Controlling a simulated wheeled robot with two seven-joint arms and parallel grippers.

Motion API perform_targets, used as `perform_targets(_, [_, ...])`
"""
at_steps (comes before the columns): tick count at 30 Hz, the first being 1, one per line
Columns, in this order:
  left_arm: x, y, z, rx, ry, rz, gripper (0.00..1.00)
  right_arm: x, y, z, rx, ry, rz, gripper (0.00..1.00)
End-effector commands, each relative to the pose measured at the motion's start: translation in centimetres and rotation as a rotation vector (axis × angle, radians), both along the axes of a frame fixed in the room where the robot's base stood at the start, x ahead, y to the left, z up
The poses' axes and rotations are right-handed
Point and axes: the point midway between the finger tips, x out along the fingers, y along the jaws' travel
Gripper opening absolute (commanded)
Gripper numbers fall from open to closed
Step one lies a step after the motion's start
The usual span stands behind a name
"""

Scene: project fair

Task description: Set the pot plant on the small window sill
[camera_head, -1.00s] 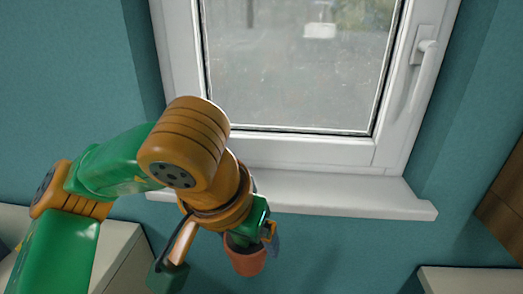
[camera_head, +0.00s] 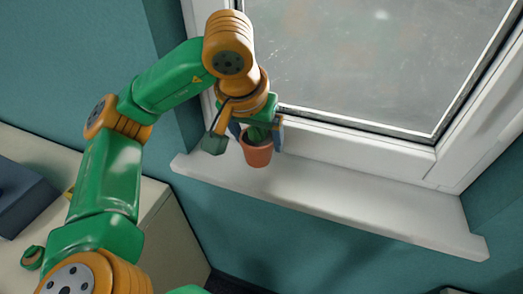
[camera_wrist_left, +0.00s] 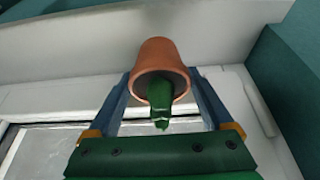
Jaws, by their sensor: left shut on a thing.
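The pot plant, a terracotta pot (camera_head: 257,152) with a green plant, is held by my left gripper (camera_head: 258,130), which is shut on it. In the head view the pot appears upright over the left part of the white window sill (camera_head: 330,193). I cannot tell whether its base touches the sill. In the left wrist view the pot (camera_wrist_left: 160,58) sits between the two blue fingers (camera_wrist_left: 161,103), with its green plant (camera_wrist_left: 160,98) facing the camera. The sill (camera_wrist_left: 80,52) shows behind the pot. My right gripper is not in view.
The white window frame (camera_head: 350,150) rises just behind the sill. The sill right of the pot is bare. A pale cabinet (camera_head: 165,235) stands at the lower left, with a dark box (camera_head: 22,195) and a green roll (camera_head: 32,257) on top.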

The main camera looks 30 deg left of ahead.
Motion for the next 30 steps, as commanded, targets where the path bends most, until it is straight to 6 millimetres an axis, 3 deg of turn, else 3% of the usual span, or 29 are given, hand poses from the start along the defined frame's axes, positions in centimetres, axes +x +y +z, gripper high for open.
perform_targets(3, [0.3, 1.1, -1.7, -0.001, 0.002, 0.002, 0.18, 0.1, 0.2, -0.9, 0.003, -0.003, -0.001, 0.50])
perform_targets(9, [0.3, 1.1, -4.2, 0.001, -0.001, -0.001, 0.18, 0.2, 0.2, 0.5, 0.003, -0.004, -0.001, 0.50])
perform_targets(19, [0.4, 1.0, -4.8, -0.001, -0.002, -0.002, 0.18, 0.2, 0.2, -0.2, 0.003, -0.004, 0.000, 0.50])
perform_targets(20, [0.4, 1.0, -4.6, -0.001, -0.001, -0.002, 0.93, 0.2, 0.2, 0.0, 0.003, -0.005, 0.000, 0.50])
perform_targets(21, [0.4, 1.0, -4.6, -0.001, -0.001, -0.002, 1.00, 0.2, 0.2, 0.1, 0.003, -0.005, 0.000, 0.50])
perform_targets(30, [0.3, 1.0, -4.0, -0.001, -0.002, -0.002, 1.00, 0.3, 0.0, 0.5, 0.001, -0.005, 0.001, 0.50])
